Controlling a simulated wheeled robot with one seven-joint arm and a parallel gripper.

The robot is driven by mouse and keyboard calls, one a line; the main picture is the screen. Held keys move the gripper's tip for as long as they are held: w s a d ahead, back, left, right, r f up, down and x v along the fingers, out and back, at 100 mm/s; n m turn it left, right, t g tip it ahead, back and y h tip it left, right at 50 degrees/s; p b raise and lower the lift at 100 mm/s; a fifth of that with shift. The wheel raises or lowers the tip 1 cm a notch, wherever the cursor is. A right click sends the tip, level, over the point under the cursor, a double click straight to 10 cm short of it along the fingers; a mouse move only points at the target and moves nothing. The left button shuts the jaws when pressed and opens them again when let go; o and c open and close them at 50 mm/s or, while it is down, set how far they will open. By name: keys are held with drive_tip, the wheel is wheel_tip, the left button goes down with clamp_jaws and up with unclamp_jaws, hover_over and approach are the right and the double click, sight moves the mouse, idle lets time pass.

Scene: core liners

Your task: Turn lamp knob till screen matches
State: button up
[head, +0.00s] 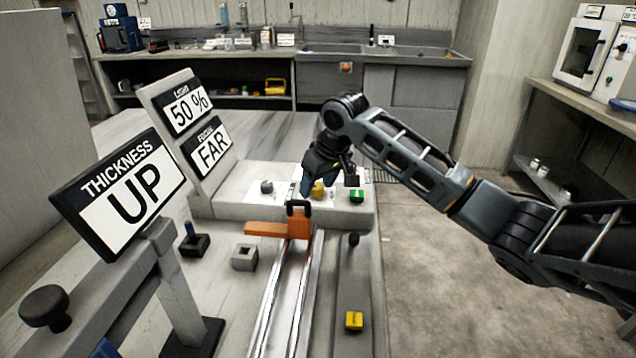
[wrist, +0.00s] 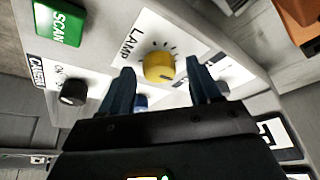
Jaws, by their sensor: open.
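The yellow lamp knob (wrist: 159,67) sits on a white plate marked LAMP with tick marks around it. In the head view the lamp knob (head: 318,189) shows just below my gripper. My gripper (wrist: 163,80) is open, with its dark blue fingertips on either side of the knob's near edge in the wrist view. I cannot tell whether either finger touches it. My gripper (head: 315,185) points down at the console in the head view. The screen panel (head: 186,107) reads 50 %, its top word too small to read surely. Another panel (head: 209,146) reads FAR.
A sign (head: 135,195) reads THICKNESS UP. An orange carriage (head: 298,226) stands on the rails in front of the console. A yellow button (head: 354,320) is nearer.

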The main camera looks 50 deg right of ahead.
drive_tip(key=shift+c, duration=0.4)
drive_tip(key=c, duration=1)
drive_tip(key=shift+o, duration=0.2)
drive_tip(key=shift+w+a+r+n+p, duration=0.15)
drive_tip(key=shift+r+n+p, duration=0.25)
drive_tip(key=shift+p, duration=0.8)
drive_tip(key=shift+y+p, duration=0.3)
drive_tip(key=shift+p, duration=0.25)
drive_tip(key=shift+d+f+n+p, duration=0.2)
drive_tip(key=shift+f+n+p, duration=0.05)
drive_tip(key=shift+n+p, duration=0.4)
drive_tip(key=shift+d+f+n+y+p, duration=0.15)
drive_tip(key=shift+n+y+p, duration=0.4)
drive_tip(key=shift+n, duration=0.9)
drive_tip(key=o, duration=1)
